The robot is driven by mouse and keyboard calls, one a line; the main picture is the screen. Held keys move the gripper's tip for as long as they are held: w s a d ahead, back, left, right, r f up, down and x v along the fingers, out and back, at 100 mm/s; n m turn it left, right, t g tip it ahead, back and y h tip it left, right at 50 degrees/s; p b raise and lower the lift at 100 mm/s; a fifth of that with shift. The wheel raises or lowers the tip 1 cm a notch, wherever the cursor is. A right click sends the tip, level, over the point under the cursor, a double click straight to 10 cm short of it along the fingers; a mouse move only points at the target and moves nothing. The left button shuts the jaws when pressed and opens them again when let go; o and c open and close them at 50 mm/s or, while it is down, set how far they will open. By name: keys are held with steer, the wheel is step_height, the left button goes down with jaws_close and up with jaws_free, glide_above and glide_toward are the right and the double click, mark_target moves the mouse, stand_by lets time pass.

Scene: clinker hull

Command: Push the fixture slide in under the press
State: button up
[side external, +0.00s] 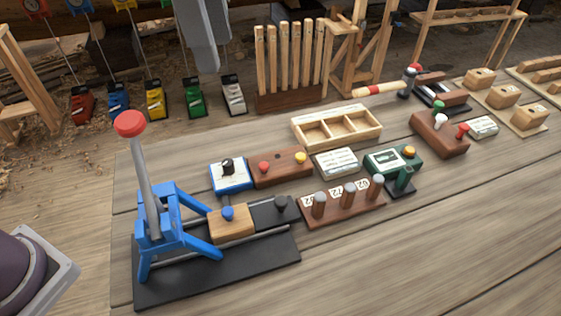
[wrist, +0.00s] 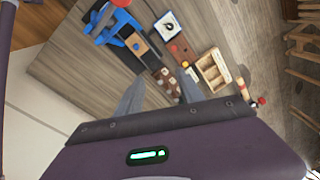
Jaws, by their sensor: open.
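The blue press (side external: 165,235) stands at the left of the bench on a black base (side external: 215,278), its grey lever upright with a red knob (side external: 130,123). The fixture slide, a wooden block (side external: 238,229) with a blue knob, sits on the base's rails just right of the press frame. The wrist view also shows the press (wrist: 106,24) and the block (wrist: 136,44). My gripper (wrist: 160,95) is open and empty; its grey fingers (side external: 207,38) show high above the bench, clear of the slide.
Right of the rails stands a wooden rack with several pegs (side external: 348,203). Behind are a blue-and-white switch box (side external: 229,175), a brown button box (side external: 282,167), a green device (side external: 393,160) and a wooden tray (side external: 336,128). The bench front at right is clear.

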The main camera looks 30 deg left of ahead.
mark_target(280, 200)
steer(key=w+d+f+m+g, duration=0.1)
steer(key=w+d+f+m, duration=0.1)
steer(key=d+f+m, duration=0.45)
steer(key=f, duration=0.7)
steer(key=f+n, duration=0.1)
steer(key=f, duration=0.6)
steer(key=d+f+n, duration=0.1)
steer(key=f, duration=0.6)
steer(key=shift+s+d+f+n, duration=0.1)
steer(key=shift+s+n, duration=0.1)
steer(key=shift+n, duration=0.05)
steer(key=shift+c, duration=0.3)
jaws_close()
